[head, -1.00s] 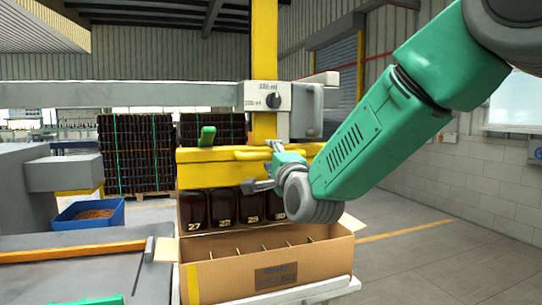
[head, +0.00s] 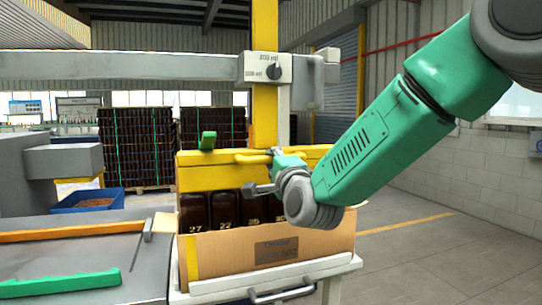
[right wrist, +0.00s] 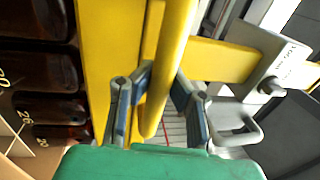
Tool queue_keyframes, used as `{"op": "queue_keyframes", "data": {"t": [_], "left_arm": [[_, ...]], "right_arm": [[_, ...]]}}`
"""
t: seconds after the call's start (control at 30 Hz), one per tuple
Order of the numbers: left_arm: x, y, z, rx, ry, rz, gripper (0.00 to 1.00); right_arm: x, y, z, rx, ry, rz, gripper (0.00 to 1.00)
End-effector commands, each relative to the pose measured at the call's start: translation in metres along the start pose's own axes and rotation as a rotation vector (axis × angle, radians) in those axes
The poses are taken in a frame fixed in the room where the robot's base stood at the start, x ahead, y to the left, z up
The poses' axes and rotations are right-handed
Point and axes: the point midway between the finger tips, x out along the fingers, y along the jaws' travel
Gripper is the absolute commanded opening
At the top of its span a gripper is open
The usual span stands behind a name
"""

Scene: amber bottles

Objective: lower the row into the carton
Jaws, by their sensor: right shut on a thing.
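A row of dark amber bottles (head: 223,212) with pale numbers hangs under a yellow lifting head (head: 205,177). In the head view their lower parts are hidden behind the front wall of the cardboard carton (head: 225,256), so they are partly inside it. Their bases and the carton's dividers are hidden there. The bottles (right wrist: 40,65) also show at the left of the right wrist view. My right gripper (head: 268,172) is at the lifting head's front. In the right wrist view its fingers (right wrist: 158,100) close around a yellow handle bar (right wrist: 175,50). My left gripper is out of view.
The carton stands on a pale stand (head: 340,268) with a metal handle. A grey conveyor table (head: 70,262) lies to the left, with a blue bin (head: 90,200) behind it. Stacked bottle pallets (head: 135,145) stand at the back. The floor at right is clear.

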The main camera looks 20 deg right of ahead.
Motion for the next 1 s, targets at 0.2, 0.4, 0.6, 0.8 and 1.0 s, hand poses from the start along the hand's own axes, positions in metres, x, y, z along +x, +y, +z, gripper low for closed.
{"op": "queue_keyframes", "data": {"t": [0.2,0.4,0.6,0.8,1.0], "left_arm": [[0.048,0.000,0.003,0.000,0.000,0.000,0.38],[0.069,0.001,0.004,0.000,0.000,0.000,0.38],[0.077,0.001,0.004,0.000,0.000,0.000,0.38],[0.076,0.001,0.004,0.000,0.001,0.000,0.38],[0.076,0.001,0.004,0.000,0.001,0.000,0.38]], "right_arm": [[-0.012,0.061,-0.001,0.002,0.001,0.007,0.00],[-0.018,0.089,-0.001,0.000,0.000,0.005,0.00],[-0.020,0.100,0.000,-0.001,-0.001,0.004,0.00],[-0.020,0.101,0.000,-0.001,-0.001,0.005,0.00],[-0.020,0.102,0.000,-0.001,-0.001,0.007,0.16]]}}
